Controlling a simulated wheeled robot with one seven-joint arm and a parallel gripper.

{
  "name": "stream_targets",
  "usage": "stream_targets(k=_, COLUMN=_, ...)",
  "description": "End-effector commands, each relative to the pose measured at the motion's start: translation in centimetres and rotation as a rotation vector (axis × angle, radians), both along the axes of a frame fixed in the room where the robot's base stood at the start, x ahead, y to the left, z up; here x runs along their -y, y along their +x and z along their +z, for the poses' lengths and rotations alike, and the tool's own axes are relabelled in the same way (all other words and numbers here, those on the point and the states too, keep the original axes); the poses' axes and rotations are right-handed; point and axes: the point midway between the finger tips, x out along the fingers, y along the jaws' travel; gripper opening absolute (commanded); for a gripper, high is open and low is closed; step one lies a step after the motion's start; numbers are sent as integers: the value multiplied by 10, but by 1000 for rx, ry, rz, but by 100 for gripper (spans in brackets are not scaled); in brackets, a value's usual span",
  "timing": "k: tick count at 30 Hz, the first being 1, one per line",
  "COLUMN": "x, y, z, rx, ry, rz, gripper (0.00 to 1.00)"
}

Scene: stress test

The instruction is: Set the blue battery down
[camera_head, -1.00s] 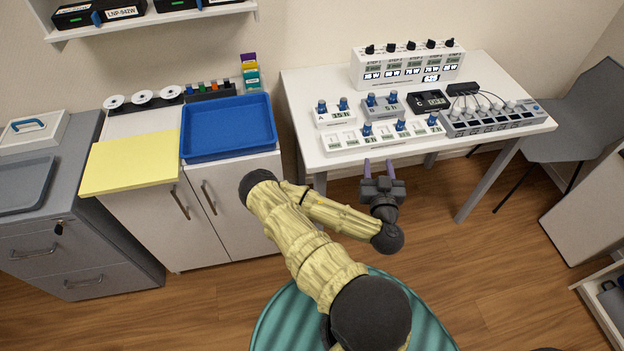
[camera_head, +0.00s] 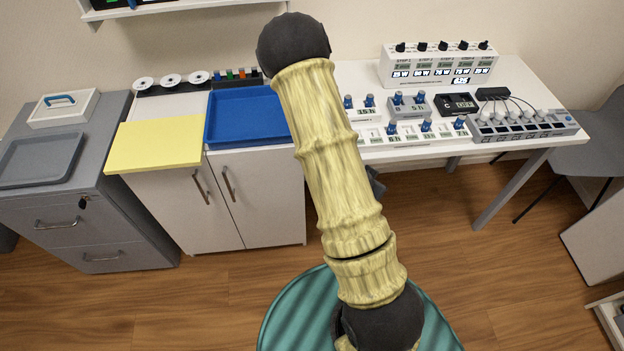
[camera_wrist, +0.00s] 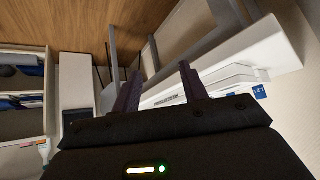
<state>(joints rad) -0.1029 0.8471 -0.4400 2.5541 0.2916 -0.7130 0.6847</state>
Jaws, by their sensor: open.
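Several blue-topped batteries stand upright in pale holders on the white table (camera_head: 500,150) in the head view. One blue battery (camera_head: 391,128) is in the long front holder (camera_head: 405,138), with more along the same strip. Others stand in the small holder at the left (camera_head: 366,114) and the grey holder (camera_head: 408,110) behind it. Which one the task means I cannot tell. My gripper (camera_wrist: 159,72) is open and empty in the wrist view, with two dark purple fingers apart. In the head view my arm hides nearly all of it.
A charger with cables (camera_head: 525,126) stands at the table's right, and a white panel with knobs (camera_head: 437,66) behind. A blue tray (camera_head: 245,116) and a yellow mat (camera_head: 155,144) lie on the cabinet at left. A grey chair (camera_head: 592,135) stands right of the table.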

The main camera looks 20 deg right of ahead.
Motion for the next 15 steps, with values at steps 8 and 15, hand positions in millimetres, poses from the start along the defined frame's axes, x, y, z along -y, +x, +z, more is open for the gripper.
stream_targets(k=8, x=-82, y=11, z=45, rx=-146, ry=201, rz=285, gripper=43)
stream_targets(k=15, x=-143, y=-3, z=101, rx=-271, ry=266, rz=620, gripper=43)
